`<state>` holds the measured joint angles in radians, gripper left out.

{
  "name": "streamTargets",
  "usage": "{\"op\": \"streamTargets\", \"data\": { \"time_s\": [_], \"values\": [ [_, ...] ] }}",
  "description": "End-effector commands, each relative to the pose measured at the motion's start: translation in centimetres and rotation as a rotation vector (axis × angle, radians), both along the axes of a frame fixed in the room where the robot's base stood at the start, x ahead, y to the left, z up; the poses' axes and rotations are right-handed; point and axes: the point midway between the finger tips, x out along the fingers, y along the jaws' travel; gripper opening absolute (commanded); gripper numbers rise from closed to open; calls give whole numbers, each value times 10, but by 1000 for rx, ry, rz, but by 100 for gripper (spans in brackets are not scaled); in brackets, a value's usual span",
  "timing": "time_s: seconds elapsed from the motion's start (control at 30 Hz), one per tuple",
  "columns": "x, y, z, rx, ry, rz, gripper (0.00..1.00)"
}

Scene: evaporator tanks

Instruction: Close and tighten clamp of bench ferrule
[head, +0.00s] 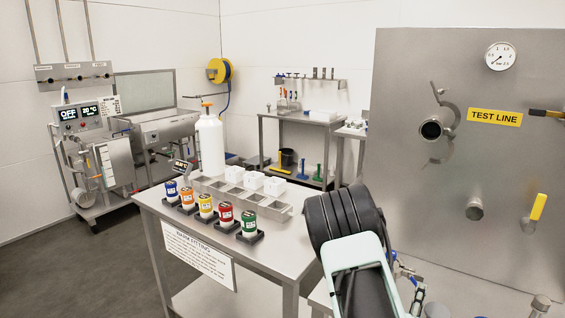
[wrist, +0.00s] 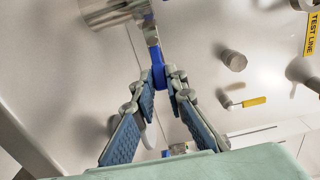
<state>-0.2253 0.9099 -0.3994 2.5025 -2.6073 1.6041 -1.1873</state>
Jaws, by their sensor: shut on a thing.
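In the wrist view my gripper (wrist: 161,80) has its two blue-padded fingers closed at the tips on a slim blue part (wrist: 157,72). This part runs up to metal fittings and a shiny metal cylinder (wrist: 112,12) at the top left. I cannot tell whether that cylinder is the bench ferrule or how far its clamp is closed. Small metal fittings with blue parts (head: 399,268) show just right of my arm, low over the bench.
The steel TEST LINE panel (head: 480,170) stands at the right, with an open-looking clamp at its port (head: 431,130) and a yellow-handled valve (head: 537,210). A table (head: 165,208) with coloured jars (head: 206,207) stands left of my arm. Floor at the left is clear.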

Motion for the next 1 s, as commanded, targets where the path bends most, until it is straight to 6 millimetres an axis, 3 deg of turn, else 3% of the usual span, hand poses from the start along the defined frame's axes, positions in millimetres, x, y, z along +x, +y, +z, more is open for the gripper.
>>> {"op": "streamTargets", "data": {
  "time_s": [1.0],
  "values": [
    [2,-15,6,-5,-2,219,0]
  ]
}}
